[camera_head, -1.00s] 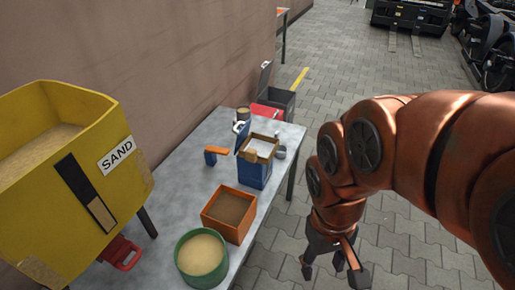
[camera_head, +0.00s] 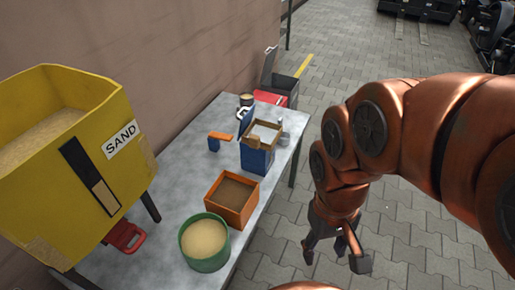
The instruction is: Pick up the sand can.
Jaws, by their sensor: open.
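A round green can (camera_head: 205,262) filled to near its rim with pale sand stands upright on the near end of the grey table. It carries no readable label. A yellow bin (camera_head: 130,165) marked SAND, holding sand, stands at the left. A small can (camera_head: 246,99) with a tan top stands at the table's far end. My gripper (camera_head: 334,258) hangs fingers down over the paving, right of the table and apart from the green can. Its fingers are spread and empty.
The table (camera_head: 175,215) runs along a wall. An orange box (camera_head: 249,218) of brown material stands beside the green can. Behind it are a blue box (camera_head: 258,161), an orange-and-blue tool (camera_head: 219,138) and a red case (camera_head: 270,97).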

